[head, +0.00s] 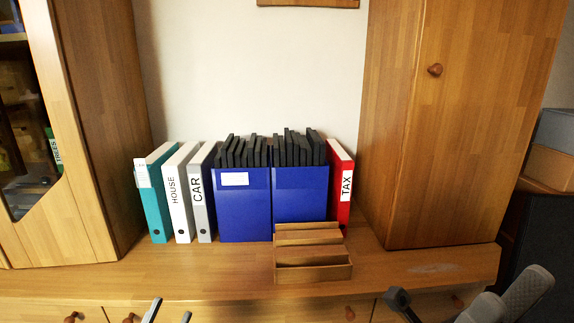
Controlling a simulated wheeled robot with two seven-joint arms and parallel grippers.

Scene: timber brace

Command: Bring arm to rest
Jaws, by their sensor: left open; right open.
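My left gripper (169,314) shows only as two spread fingertips at the bottom edge, left of centre, in front of the cabinet drawers. It is open with nothing between its tips. My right gripper (462,298) is at the bottom right, in front of the cabinet's right end, partly cut off by the frame. It is open, and I see nothing held in it. Both grippers are apart from the things on the cabinet top.
On the wooden cabinet top (190,272) stand teal (155,200), white (181,200) and grey (202,200) binders, two blue boxes (243,212) of black folders, a red TAX binder (340,188) and a wooden stepped holder (312,273). Tall cupboards (480,130) flank them.

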